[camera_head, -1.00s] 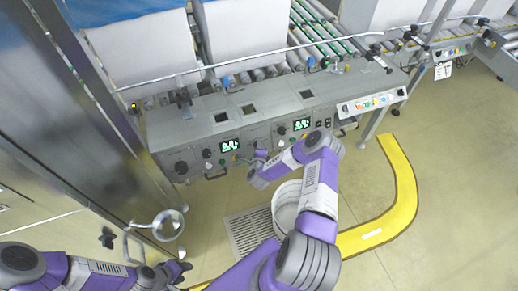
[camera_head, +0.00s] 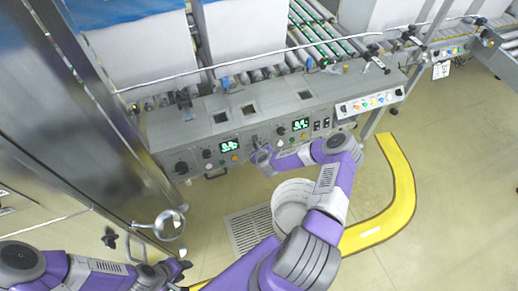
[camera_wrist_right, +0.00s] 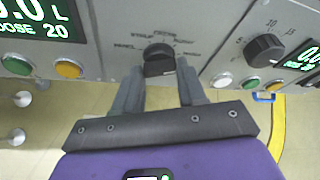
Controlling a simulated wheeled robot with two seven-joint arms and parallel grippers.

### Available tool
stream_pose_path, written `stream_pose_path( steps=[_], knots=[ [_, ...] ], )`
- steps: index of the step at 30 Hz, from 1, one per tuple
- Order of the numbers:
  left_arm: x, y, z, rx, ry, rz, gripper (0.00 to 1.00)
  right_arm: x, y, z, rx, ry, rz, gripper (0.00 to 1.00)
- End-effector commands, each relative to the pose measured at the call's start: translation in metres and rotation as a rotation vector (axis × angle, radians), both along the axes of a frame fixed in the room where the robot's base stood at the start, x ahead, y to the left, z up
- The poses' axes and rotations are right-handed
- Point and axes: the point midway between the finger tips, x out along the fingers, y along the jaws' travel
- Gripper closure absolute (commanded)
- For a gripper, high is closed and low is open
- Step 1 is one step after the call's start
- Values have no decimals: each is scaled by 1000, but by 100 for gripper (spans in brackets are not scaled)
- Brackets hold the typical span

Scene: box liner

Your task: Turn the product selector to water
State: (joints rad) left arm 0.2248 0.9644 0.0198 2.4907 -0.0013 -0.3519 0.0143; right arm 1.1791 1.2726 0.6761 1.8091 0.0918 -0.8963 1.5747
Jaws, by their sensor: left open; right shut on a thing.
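The product selector is a black knob (camera_wrist_right: 158,57) on the grey machine panel in the right wrist view, with small labels around it that are hard to read. The fingers of my right gripper (camera_wrist_right: 160,78) stand on both sides of the knob and are shut on it. I cannot tell which label the knob points at. In the head view my right gripper (camera_head: 263,157) is at the panel's front, and its own wrist hides the knob. My left gripper (camera_head: 179,269) is open and empty at the lower left, away from the panel.
Green displays (camera_head: 229,145) and small buttons flank the knob. Another black dial (camera_wrist_right: 265,50) is on its right in the wrist view. A white bucket (camera_head: 291,204) stands on the floor below my right arm. A metal cabinet (camera_head: 75,110) is at the left.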

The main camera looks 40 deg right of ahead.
Motion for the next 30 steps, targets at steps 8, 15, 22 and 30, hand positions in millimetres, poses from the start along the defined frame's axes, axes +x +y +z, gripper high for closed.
stream_pose_path(
  steps=[8, 15, 22, 30],
  knots=[
    [0, 0, 0, 0, 0, 0, 57, 0, 0, 0, 71, -23, -24, 90],
    [0, 0, 0, 0, 0, 0, 57, 0, 0, 0, 84, -28, -28, 90],
    [0, 0, 0, 0, 0, 0, 57, 1, 0, 1, 84, -27, -29, 90],
    [0, 0, 0, 0, 0, 0, 57, 0, 0, 0, 82, -27, -29, 34]
  ],
)
